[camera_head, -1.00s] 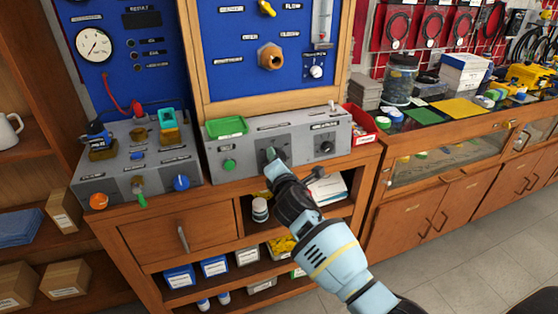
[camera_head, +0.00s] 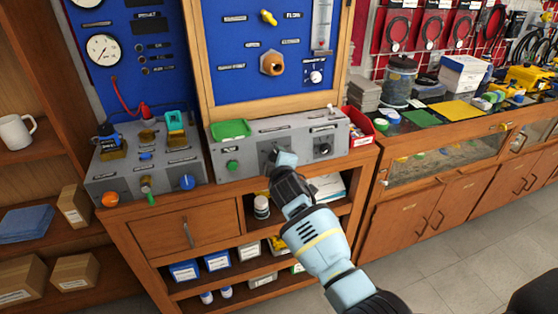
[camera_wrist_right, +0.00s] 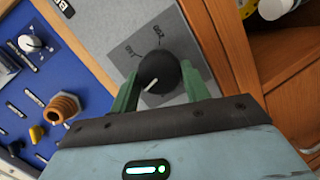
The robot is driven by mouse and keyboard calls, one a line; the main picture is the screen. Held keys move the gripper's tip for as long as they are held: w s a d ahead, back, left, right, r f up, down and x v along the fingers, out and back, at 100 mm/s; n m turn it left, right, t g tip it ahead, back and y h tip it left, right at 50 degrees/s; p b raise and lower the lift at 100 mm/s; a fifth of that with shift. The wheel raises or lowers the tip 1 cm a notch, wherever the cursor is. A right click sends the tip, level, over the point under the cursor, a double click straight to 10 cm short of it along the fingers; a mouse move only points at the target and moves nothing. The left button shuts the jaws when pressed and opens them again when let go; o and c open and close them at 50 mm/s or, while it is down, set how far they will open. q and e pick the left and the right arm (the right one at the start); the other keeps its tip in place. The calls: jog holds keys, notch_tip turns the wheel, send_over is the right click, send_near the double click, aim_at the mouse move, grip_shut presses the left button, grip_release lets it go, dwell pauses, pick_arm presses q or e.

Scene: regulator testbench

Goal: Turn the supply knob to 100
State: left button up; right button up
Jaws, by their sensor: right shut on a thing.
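A black round knob (camera_wrist_right: 158,72) with a white pointer line sits on a grey panel in the right wrist view. The pointer aims toward the lower left of that picture. In the head view, my right gripper (camera_head: 278,158) is at the front of the grey control box (camera_head: 250,170) and mostly hides the knob. My left gripper is not in view.
A second dark knob (camera_head: 324,149) is to the right on the same box, with a green button (camera_head: 233,166) on the left. A green tray (camera_head: 230,129) lies on top. A red bin (camera_head: 359,124) stands close at the right end. Another grey box stands left.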

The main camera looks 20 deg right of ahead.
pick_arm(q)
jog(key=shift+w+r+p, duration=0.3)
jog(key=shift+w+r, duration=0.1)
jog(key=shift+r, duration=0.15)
pick_arm(e)
jog(key=shift+r+m, duration=0.1)
jog(key=shift+m, duration=1)
jog(key=shift+g, duration=0.3)
jog(key=o, duration=1)
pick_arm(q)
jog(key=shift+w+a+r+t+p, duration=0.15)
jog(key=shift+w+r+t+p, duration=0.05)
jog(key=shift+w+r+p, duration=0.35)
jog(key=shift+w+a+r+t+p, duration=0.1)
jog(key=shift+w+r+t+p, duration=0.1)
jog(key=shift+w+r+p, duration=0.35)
pick_arm(e)
jog(key=v, duration=0.7)
jog(key=shift+s, duration=0.4)
